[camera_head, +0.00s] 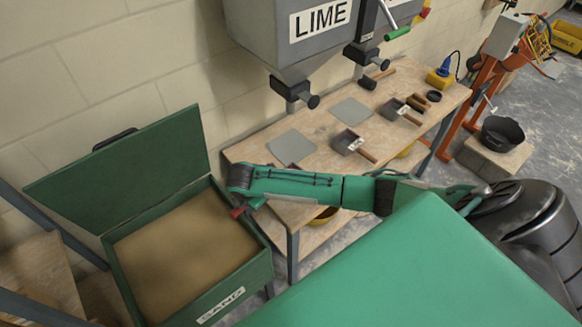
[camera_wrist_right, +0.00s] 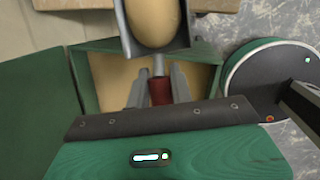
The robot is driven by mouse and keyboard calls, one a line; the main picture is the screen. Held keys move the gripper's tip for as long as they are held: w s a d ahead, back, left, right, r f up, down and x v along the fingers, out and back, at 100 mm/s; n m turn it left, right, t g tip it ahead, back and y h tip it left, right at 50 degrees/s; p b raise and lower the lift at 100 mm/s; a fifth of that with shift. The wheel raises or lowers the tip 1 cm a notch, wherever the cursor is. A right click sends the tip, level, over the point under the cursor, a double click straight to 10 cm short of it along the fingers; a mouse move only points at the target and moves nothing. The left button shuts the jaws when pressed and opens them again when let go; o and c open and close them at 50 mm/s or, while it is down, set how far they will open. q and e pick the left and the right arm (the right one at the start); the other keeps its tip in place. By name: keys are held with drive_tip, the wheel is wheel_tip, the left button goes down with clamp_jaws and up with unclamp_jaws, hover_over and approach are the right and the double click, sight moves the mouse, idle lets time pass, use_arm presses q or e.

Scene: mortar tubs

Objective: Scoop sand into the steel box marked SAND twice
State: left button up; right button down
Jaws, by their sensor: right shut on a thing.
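My right gripper (camera_wrist_right: 158,88) is shut on the red handle (camera_wrist_right: 160,92) of a metal scoop (camera_wrist_right: 183,38). In the right wrist view the scoop's pan holds a rounded load of tan sand (camera_wrist_right: 152,20). In the head view my right gripper (camera_head: 246,207) is at the right rim of a green bin (camera_head: 262,270) marked SAND; its lid is open and it holds sand (camera_head: 180,250). The scoop's pan is hidden there. Two small steel boxes with wooden handles, one nearer (camera_head: 346,142) and one farther (camera_head: 394,109), lie on the bench; their labels are too small to read. My left gripper is out of view.
The wooden bench (camera_head: 320,160) stands right of the bin. Grey hoppers, one marked LIME (camera_head: 320,22), hang above it. Flat grey plates (camera_head: 291,147), a mallet (camera_head: 376,78) and a blue-and-yellow tool (camera_head: 440,74) lie on it. A black bucket (camera_head: 502,133) stands farther right.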

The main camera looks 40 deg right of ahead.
drive_tip(key=shift+w+d+r+y, duration=0.4)
drive_tip(key=shift+d+r+y, duration=0.2)
drive_tip(key=shift+d+r, duration=0.15)
drive_tip(key=shift+w+d+r+g+y, duration=0.15)
drive_tip(key=shift+d+r+g+y, duration=0.2)
drive_tip(key=shift+d, duration=0.3)
drive_tip(key=shift+w+d+r+y+b, duration=0.25)
drive_tip(key=shift+d+r+y+b, duration=0.1)
drive_tip(key=shift+d+b, duration=0.15)
drive_tip(key=shift+w+d+r+g+y, duration=0.1)
drive_tip(key=shift+d+r+g+y, duration=0.15)
drive_tip(key=shift+d, duration=0.2)
drive_tip(key=shift+w+d+r+y, duration=0.1)
drive_tip(key=shift+d+r+y, duration=0.05)
drive_tip(key=shift+d+r, duration=0.2)
drive_tip(key=shift+w+d+r, duration=0.2)
drive_tip(key=shift+d, duration=0.15)
drive_tip(key=d+r+y, duration=0.1)
drive_tip(key=w+d+g+y+b, duration=0.1)
drive_tip(key=d, duration=0.1)
drive_tip(key=d+r+y+b, duration=0.1)
drive_tip(key=d, duration=0.1)
drive_tip(key=shift+w+r+m+y, duration=0.3)
drive_tip(key=shift+r+y, duration=0.05)
drive_tip(key=shift+y, duration=0.05)
drive_tip(key=shift+a, duration=0.15)
